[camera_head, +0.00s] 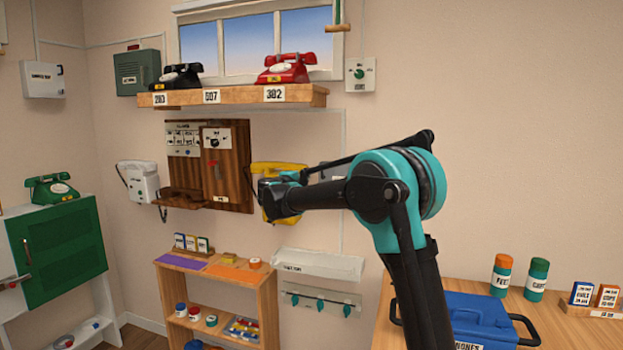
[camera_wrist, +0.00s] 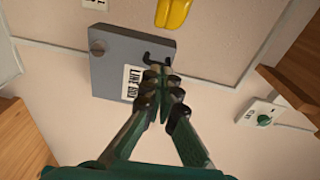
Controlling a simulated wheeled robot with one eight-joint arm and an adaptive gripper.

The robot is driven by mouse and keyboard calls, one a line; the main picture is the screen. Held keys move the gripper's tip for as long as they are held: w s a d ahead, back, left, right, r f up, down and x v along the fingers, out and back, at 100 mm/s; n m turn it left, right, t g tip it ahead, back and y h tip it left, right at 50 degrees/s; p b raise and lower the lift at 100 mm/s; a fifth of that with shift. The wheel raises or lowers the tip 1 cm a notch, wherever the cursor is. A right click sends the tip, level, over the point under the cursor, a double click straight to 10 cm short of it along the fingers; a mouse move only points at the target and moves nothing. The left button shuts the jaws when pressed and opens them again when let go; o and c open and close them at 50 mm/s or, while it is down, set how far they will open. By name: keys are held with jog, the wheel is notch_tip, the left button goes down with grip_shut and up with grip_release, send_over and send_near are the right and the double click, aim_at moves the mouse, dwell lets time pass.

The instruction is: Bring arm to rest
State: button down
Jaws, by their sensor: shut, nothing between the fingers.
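My arm (camera_head: 365,195) is raised and bent at the teal joint, reaching left across the middle of the head view. My gripper end is mostly hidden there behind the dark wrist. In the wrist view my gripper (camera_wrist: 165,85) has its fingertips together, with nothing held. The tips appear in front of a grey wall box (camera_wrist: 115,65) with a white label and a dark hook; I cannot tell whether they touch it. Part of a yellow phone (camera_wrist: 173,12) shows above. In the head view the yellow phone (camera_head: 282,172) is partly hidden behind my wrist.
A wooden shelf (camera_head: 225,96) with black and red phones is above and beyond my arm. A low wooden shelf unit (camera_head: 268,295) stands below. At right a table (camera_head: 590,335) holds a blue case (camera_head: 478,310) and two jars. Bare wall lies right of my arm.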

jog(key=s+a, duration=0.4)
jog(key=s+d+n+t+y, duration=0.2)
jog(key=s+d+n+y, duration=0.4)
jog(key=n+y, duration=0.55)
jog(key=s+d+f+n+g+h, duration=0.1)
jog(key=s+d+f+n+g, duration=0.2)
jog(key=s+d+f, duration=0.5)
jog(key=s+d+f+n+g+h, duration=0.2)
jog(key=s+d+f+n+g, duration=0.2)
jog(key=s+f, duration=1.4)
jog(key=s+d+f+n+g+h, duration=0.2)
jog(key=s+d+f+g, duration=0.5)
jog(key=s+d+f, duration=0.6)
jog(key=shift+s+n, duration=0.65)
jog(key=shift+s, duration=0.1)
jog(key=shift+h, duration=0.25)
